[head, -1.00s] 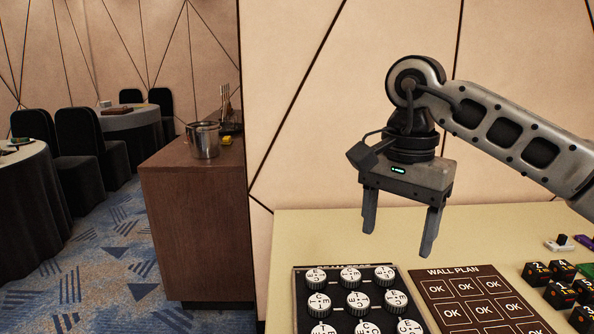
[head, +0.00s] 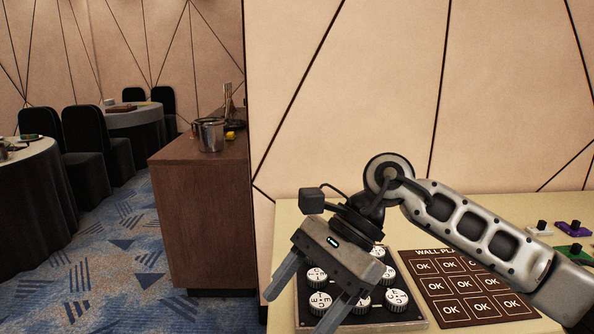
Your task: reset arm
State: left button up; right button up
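My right gripper (head: 308,296) reaches in from the right on its grey arm, tilted, with its two fingers apart and nothing between them. It is in front of the left part of a black board (head: 412,316) with several white round knobs and hides part of it. Its fingers point down and left, near the left edge of the table (head: 285,215). I cannot tell its exact height above the table. My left gripper is not in view.
A brown wall plan card (head: 478,311) with OK squares lies right of the board. A purple piece (head: 574,228) and a green piece (head: 572,255) are at the right edge. A wooden cabinet (head: 205,225) with a metal pot (head: 210,135) stands left of the table, with open carpet beyond.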

jog(key=s+a+r+m+g+y, duration=0.1)
jog(key=s+a+r+m+y, duration=0.1)
jog(key=a+m+y, duration=0.35)
jog(key=s+a+r+m+y, duration=0.2)
jog(key=s+r+m+y, duration=0.1)
jog(key=m+y, duration=0.4)
jog(key=w+d+f+m+t+h+p, duration=0.1)
jog(key=w+d+f+m+t+h, duration=0.3)
jog(key=m+t, duration=0.9)
jog(key=w+d+f+m+t+h, duration=0.25)
jog(key=d+f+m+t, duration=0.3)
jog(key=m+t, duration=0.85)
jog(key=s+d+f+m+g+h, duration=0.3)
jog(key=s+f+m, duration=0.1)
jog(key=f+m, duration=0.2)
jog(key=s+d+f+m+g+h, duration=0.3)
jog(key=s+d+f+m+g, duration=0.1)
jog(key=f+m, duration=0.3)
jog(key=s+d+f+m+g+h, duration=0.4)
jog(key=f+m, duration=0.3)
jog(key=f, duration=0.1)
jog(key=shift+d+f+p, duration=0.25)
jog(key=shift+f+p, duration=0.1)
jog(key=shift+f, duration=0.05)
jog(key=shift+s, duration=0.1)
jog(key=shift+m, duration=0.25)
